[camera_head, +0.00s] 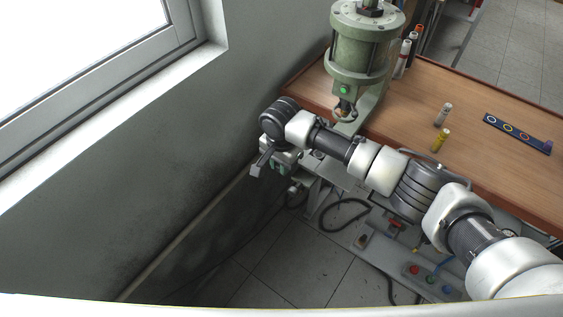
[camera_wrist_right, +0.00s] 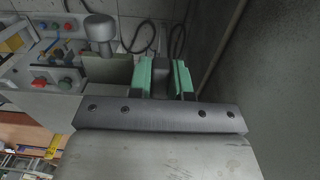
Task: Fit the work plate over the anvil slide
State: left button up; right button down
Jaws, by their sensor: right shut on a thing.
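My right gripper (camera_head: 279,168) is in front of the green press (camera_head: 365,50), at its lower left in the head view. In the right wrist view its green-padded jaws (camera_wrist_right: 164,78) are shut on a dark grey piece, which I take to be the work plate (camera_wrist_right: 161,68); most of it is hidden. Beside the jaws, apart from them, a grey cylindrical post (camera_wrist_right: 101,32) stands by a grey-green block (camera_wrist_right: 106,69). I cannot tell for sure whether these belong to the anvil slide. My left gripper is not in view.
The wall (camera_head: 190,140) is close on the left. The wooden bench (camera_head: 470,120) carries several small bottles and a dark strip with coloured rings (camera_head: 517,134). A control panel with coloured buttons (camera_head: 430,279) lies below. A black cable (camera_head: 340,215) loops near the floor.

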jog(key=shift+f, duration=0.25)
dwell(0.5)
jog(key=c, duration=1)
grip_release()
jog(key=shift+o, duration=0.2)
notch_tip(320, 180, up, 11)
jog(key=shift+a+f+b, duration=0.1)
jog(key=shift+f+b, duration=0.05)
jog(key=shift+b, duration=0.75)
